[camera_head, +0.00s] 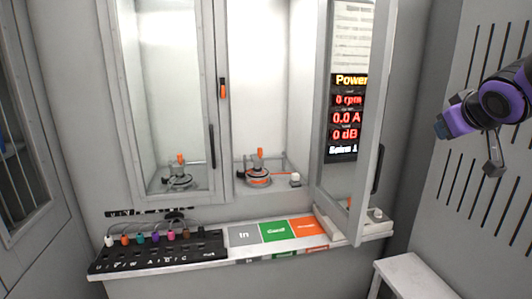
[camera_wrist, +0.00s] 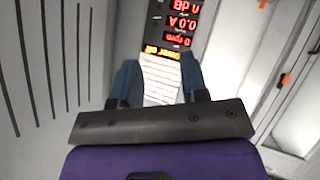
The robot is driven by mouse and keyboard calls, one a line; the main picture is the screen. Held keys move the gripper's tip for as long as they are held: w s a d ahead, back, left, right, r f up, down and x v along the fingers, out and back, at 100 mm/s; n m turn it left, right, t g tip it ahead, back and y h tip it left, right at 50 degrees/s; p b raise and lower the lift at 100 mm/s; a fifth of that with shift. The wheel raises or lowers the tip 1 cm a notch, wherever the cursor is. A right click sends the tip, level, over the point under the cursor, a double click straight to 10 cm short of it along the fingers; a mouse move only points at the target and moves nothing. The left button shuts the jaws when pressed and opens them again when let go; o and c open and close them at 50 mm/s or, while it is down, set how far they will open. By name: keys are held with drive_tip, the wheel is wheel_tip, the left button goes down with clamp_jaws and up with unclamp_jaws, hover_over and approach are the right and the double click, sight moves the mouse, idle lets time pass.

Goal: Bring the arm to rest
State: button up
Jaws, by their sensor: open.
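My arm, with purple and black links, reaches in from the right edge in the head view. My gripper (camera_head: 447,124) is in free air there, in front of the slotted grey wall and right of the open cabinet door (camera_head: 368,130). In the wrist view my gripper (camera_wrist: 160,78) has its two blue fingers apart, with nothing between them. The lit display (camera_wrist: 178,30) shows upside down beyond the fingertips, apart from them.
A cabinet holds a motor on a stand (camera_head: 257,172) in its open right bay; another stands behind the closed left door (camera_head: 164,110). The shelf carries a black connector rack (camera_head: 158,258) and grey, green and orange zones. A white bench (camera_head: 412,277) stands lower right.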

drive_tip(key=s+a+f+g+y, duration=0.1)
drive_tip(key=s+a+f+g, duration=0.1)
drive_tip(key=s, duration=0.5)
drive_tip(key=s+a+f+m+g, duration=0.1)
drive_tip(key=s+a+f+g, duration=0.1)
drive_tip(key=s, duration=0.6)
drive_tip(key=s+a+f+m+g+y, duration=0.1)
drive_tip(key=s+a+f+g, duration=0.1)
drive_tip(key=s+a, duration=0.2)
drive_tip(key=s, duration=0.3)
drive_tip(key=shift+s+a+y, duration=0.2)
drive_tip(key=shift+a+y, duration=0.05)
drive_tip(key=shift+y, duration=0.05)
